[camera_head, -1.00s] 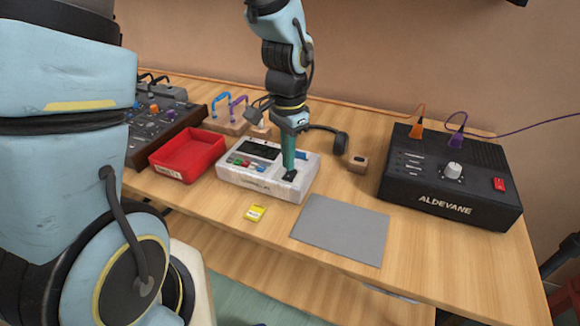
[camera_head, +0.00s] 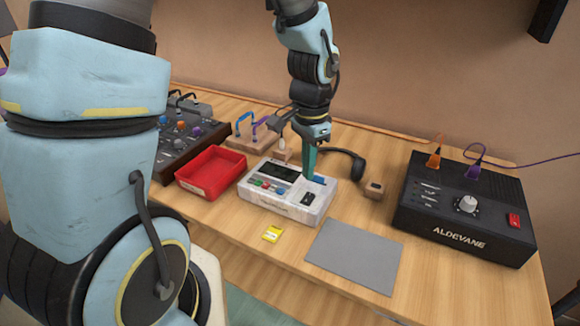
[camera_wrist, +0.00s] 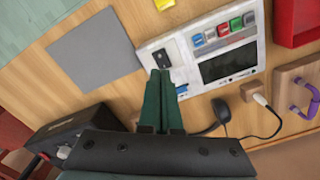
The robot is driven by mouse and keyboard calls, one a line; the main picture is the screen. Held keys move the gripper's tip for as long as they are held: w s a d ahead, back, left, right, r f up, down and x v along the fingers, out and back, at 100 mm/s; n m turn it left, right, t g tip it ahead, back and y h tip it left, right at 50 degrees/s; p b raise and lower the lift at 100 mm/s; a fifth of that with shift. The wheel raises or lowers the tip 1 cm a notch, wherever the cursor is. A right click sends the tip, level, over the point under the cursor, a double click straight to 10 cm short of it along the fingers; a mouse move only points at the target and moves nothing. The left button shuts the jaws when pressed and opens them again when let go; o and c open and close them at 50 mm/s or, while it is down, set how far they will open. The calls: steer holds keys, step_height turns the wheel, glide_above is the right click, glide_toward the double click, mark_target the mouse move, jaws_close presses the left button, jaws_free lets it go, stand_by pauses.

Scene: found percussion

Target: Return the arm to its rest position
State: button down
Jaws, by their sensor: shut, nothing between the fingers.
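My gripper (camera_head: 309,172) is shut and empty, its green fingers pointing down over the right part of the white sampler-like device (camera_head: 272,208). In the wrist view my gripper (camera_wrist: 163,76) has its green fingers together, with the white device (camera_wrist: 199,58) beyond their tips. The device has a dark screen (camera_head: 279,171), several coloured buttons and a dark slot or pad (camera_head: 308,198) at its right. My arm hangs down from the top middle of the head view.
A red tray (camera_head: 211,190) stands left of the device. A yellow card (camera_head: 272,234) and grey mat (camera_head: 352,262) lie in front. A small wooden block (camera_head: 373,191), headphones (camera_head: 357,163) and a black ALDEVANE box (camera_head: 463,245) are to the right.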

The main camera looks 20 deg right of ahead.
steer(key=shift+a, duration=0.1)
steer(key=w+a+r+n, duration=0.1)
steer(key=a+r+n, duration=0.2)
steer(key=a, duration=0.9)
steer(key=w+a+r+n+t, duration=0.1)
steer(key=w+a+r+n, duration=0.1)
steer(key=a+n, duration=0.8)
steer(key=shift+w+a+r+t, duration=0.15)
steer(key=shift+a+r+t, duration=0.2)
steer(key=shift+a, duration=0.8)
